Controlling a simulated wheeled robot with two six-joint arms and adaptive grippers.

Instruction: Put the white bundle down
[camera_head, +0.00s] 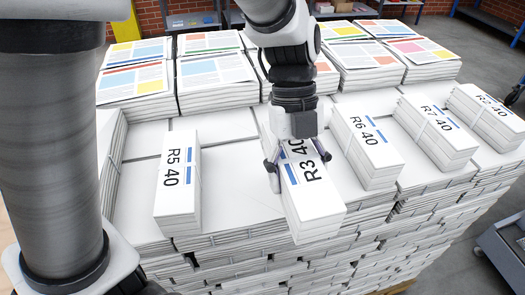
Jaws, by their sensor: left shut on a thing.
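The white bundle (315,199), marked "R3 40" with blue bars, lies lengthwise over the front part of the large stack of white newspapers (235,190). My left gripper (299,167) comes down from above and is shut on it, one finger on each long side. The gripper hides the bundle's far end and part of its label. I cannot tell whether the bundle's underside touches the stack. My right gripper is not in view.
Bundles marked R5 40 (178,182), R6 40 (366,150), R7 40 (436,132) and R2 40 (489,115) lie on the same stack. Coloured newspaper piles (215,75) stand behind. Bare stack top shows between R5 and R3. A grey cart (505,250) stands at right.

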